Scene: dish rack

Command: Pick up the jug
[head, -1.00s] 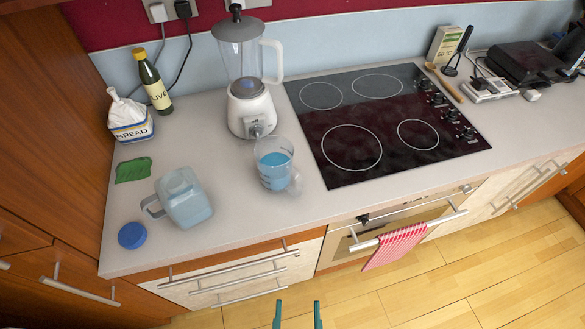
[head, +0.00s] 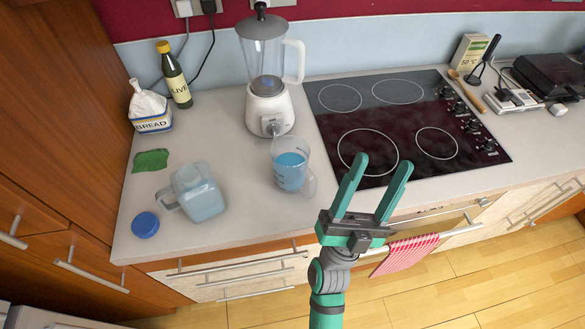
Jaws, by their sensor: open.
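A clear, squarish jug (head: 200,194) with a side handle stands on the left part of the counter. Its handle points left, and a round blue lid (head: 145,225) lies apart from it, nearer the front edge. A clear measuring cup (head: 290,166) with blue liquid stands to the jug's right, in front of the blender. My gripper (head: 382,164) is open and empty, with its two green fingers pointing up the picture. It shows over the cooktop's front edge, to the right of the cup and well right of the jug, touching neither.
A white blender (head: 268,105) stands behind the cup. A green cloth (head: 151,160), a bread bag (head: 150,112) and a dark bottle (head: 174,78) are at the left. The black cooktop (head: 390,125) fills the middle. Bare counter lies between jug and cup.

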